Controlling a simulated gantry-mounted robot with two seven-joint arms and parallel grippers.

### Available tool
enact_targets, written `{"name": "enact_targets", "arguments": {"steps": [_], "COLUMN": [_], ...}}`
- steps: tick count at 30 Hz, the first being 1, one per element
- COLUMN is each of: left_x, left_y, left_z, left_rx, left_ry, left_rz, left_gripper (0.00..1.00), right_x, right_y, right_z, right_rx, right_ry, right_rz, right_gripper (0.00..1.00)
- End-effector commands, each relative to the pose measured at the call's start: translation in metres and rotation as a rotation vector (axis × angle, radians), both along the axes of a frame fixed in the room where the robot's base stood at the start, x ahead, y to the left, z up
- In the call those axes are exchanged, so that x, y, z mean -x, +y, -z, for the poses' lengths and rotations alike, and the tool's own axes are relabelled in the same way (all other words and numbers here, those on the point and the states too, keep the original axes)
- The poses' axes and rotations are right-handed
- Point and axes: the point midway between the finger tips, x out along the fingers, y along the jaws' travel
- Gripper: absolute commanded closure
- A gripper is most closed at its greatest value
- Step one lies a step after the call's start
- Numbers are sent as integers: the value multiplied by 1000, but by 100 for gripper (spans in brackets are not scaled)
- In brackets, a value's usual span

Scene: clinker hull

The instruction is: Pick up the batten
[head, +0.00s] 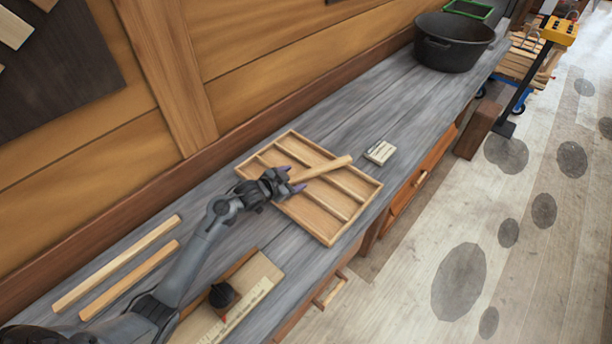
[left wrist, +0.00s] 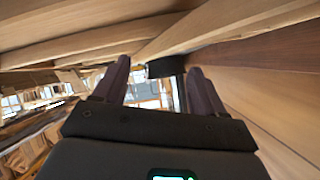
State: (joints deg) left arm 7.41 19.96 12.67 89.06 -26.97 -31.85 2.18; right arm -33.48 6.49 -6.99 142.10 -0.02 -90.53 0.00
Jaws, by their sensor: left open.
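A pale wooden batten (head: 324,167) lies slanting across the shallow compartmented wooden tray (head: 318,228), its far end at the tray's upper right edge. My left gripper (head: 293,178) is over the tray with its purple fingertips at the batten's near end. The fingers are apart, and I cannot tell whether the batten's end lies between them. In the left wrist view the two fingers (left wrist: 158,78) stand apart with no batten clearly between them; pale wood crosses the top of that view. My right gripper is not in view.
Two more pale strips (head: 117,263) lie on the grey bench at the left. A small pale block stack (head: 380,152) sits right of the tray. A black pot (head: 452,44) stands at the far end. A board with a dark knob (head: 222,296) lies near. The wooden wall borders the bench.

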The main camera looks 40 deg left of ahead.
Motion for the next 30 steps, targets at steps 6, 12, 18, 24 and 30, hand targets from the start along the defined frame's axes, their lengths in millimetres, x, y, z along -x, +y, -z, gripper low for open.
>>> {"name": "enact_targets", "arguments": {"steps": [6,12,18,24,30], "left_x": [-12,-36,-48,-49,-49], "left_y": [-1,-2,-2,-2,-2], "left_z": [6,16,23,23,23], "left_rx": [2,1,-2,-3,-2], "left_ry": [0,0,1,1,1], "left_rz": [-1,0,-1,-1,-1], "left_gripper": [29,29,29,29,49], "right_x": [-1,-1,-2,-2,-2], "right_y": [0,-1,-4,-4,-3], "right_z": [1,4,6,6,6], "right_rx": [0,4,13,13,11], "right_ry": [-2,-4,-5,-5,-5], "right_rz": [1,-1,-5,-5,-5], "right_gripper": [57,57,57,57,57]}}
